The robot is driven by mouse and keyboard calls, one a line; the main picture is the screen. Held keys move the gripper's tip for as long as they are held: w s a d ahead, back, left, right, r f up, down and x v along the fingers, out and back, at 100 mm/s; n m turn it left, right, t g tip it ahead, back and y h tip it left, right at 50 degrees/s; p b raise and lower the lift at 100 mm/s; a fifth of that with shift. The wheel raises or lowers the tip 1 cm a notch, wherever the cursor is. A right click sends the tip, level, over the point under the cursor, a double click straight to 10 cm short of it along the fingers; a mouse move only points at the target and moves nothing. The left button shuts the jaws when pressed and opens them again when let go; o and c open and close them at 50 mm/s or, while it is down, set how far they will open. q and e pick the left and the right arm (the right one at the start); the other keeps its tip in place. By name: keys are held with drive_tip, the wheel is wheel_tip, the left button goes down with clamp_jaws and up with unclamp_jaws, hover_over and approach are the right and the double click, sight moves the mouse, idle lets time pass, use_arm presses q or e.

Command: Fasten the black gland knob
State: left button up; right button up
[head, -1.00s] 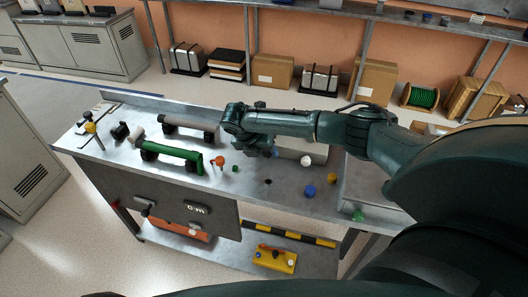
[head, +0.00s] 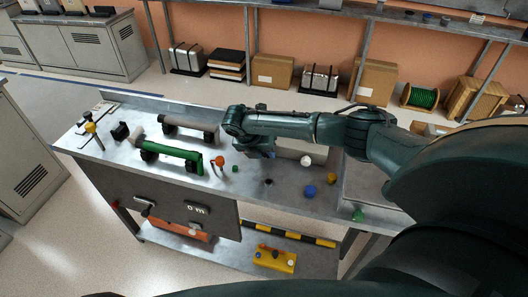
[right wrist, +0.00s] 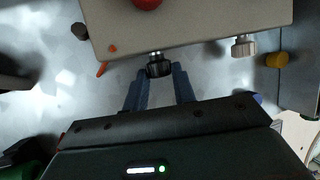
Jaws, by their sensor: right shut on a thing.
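The black gland knob (right wrist: 159,69) sits on a short metal thread at the side of a beige box (right wrist: 205,22) in the right wrist view. My right gripper (right wrist: 160,74) is shut on it, with one blue finger on each side. In the head view my right gripper (head: 268,153) is at the left end of the beige box (head: 293,148), and the black knob is hidden there. A pale knob (right wrist: 244,46) sits on the same side of the box; it shows white in the head view (head: 306,160). My left gripper is not in view.
An orange part (head: 219,160) and a green handle bar (head: 178,153) are to the left. The bench front (head: 290,205) has free room.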

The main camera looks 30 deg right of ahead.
drive_tip(key=shift+s+d+r+t+y+p, duration=0.15)
drive_tip(key=shift+t+y+p, duration=0.15)
drive_tip(key=shift+p, duration=0.5)
drive_tip(key=shift+s+d+m+t+y+p, duration=0.1)
drive_tip(key=shift+m+t+y+p, duration=0.2)
drive_tip(key=shift+t+y+p, duration=0.15)
drive_tip(key=shift+s+d+m+t+y, duration=0.1)
drive_tip(key=shift+m+t+y, duration=0.1)
drive_tip(key=shift+t+y, duration=0.6)
drive_tip(key=shift+s+d+m+t+y, duration=0.1)
drive_tip(key=shift+m+t+y, duration=0.1)
drive_tip(key=shift+t+y, duration=0.5)
drive_tip(key=shift+t, duration=0.35)
drive_tip(key=o, duration=1)
drive_tip(key=shift+f, duration=0.2)
drive_tip(key=v, duration=1.3)
drive_tip(key=shift+r, duration=0.15)
